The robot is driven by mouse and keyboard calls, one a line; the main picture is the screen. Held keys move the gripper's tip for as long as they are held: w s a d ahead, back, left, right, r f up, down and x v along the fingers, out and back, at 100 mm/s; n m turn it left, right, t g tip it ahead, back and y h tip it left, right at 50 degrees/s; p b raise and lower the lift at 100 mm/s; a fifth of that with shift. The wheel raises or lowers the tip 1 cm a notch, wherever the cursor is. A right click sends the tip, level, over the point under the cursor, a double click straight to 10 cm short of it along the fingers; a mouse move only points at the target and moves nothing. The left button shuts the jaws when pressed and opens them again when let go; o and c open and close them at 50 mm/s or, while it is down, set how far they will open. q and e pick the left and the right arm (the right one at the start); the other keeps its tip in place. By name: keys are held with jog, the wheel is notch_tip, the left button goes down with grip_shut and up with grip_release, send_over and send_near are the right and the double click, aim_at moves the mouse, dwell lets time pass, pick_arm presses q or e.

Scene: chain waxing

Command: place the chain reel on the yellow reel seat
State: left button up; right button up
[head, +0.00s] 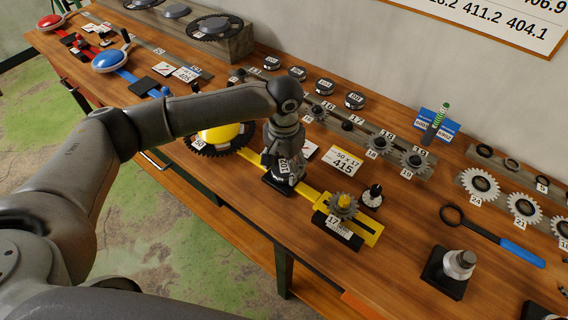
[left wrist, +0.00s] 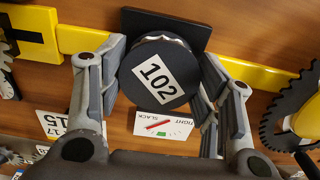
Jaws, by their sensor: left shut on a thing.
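The chain reel (left wrist: 158,75), a dark round reel with a white 102 label, sits between the fingers of my left gripper (left wrist: 162,62). My left gripper (head: 284,170) is shut on it, and the label also shows in the head view (head: 284,167). A black square pad (left wrist: 180,25) on the yellow bar (left wrist: 262,77) lies just behind the reel in the left wrist view; it looks like the reel seat. The reel overlaps the pad's edge; I cannot tell whether they touch. In the head view the pad (head: 276,185) is partly hidden by my gripper. My right gripper is not in view.
A yellow dome with a large chainring (head: 220,140) stands left of the pad. A small sprocket (head: 343,205) stands on the bar's right end. A 415 card (head: 343,163) lies behind. Several dark reels (head: 325,87) stand farther back. Bare wood lies in front of the bar.

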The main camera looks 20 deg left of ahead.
aim_at(284, 166)
pick_arm(q)
jog(key=shift+f, duration=0.45)
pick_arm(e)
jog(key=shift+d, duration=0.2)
pick_arm(q)
jog(key=o, duration=1.4)
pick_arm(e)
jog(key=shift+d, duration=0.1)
pick_arm(q)
jog(key=shift+f, duration=0.1)
notch_tip(284, 166, up, 12)
